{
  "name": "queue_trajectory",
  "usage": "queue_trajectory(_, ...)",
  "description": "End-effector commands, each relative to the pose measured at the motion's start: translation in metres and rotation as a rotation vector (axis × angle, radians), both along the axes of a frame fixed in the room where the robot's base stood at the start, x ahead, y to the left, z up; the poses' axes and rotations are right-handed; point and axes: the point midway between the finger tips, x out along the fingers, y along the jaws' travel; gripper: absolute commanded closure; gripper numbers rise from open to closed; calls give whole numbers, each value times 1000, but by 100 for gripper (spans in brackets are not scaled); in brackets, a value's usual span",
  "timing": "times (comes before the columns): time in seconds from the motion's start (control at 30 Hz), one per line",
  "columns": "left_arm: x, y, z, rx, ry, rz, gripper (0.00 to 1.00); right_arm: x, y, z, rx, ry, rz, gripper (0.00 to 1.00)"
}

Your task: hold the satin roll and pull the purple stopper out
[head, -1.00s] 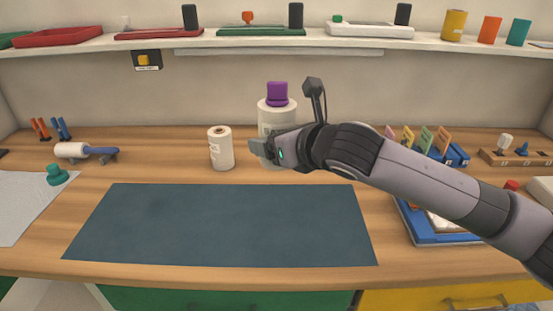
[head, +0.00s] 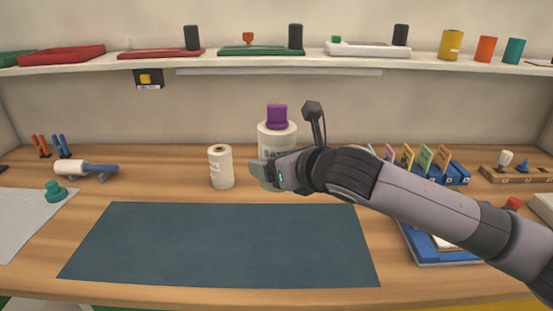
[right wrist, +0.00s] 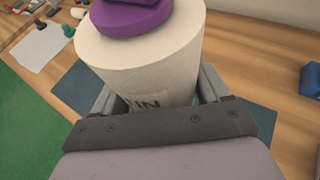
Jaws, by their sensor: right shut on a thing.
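The satin roll (head: 277,138) is a wide white roll standing upright at the back of the bench, its label partly hidden in the head view. The purple stopper (head: 277,115) sits in its top. My right gripper (head: 268,173) reaches in from the right and is shut on the lower part of the roll. In the right wrist view the white roll (right wrist: 145,65) stands between the two fingers, with label letters "IN" showing, and the purple stopper (right wrist: 130,18) is cut off by the top edge. My left gripper is not in view.
A smaller white roll (head: 221,168) stands left of the satin roll. The dark mat (head: 220,243) in front is clear. A lint roller (head: 85,168) lies at left, card holders (head: 455,175) at right. A shelf (head: 240,62) with stands and coloured cylinders runs above.

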Motion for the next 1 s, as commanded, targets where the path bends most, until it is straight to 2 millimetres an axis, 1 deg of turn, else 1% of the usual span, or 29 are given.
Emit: queue_trajectory(1.0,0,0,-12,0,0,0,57,0,0,-30,3,-2,1,68)
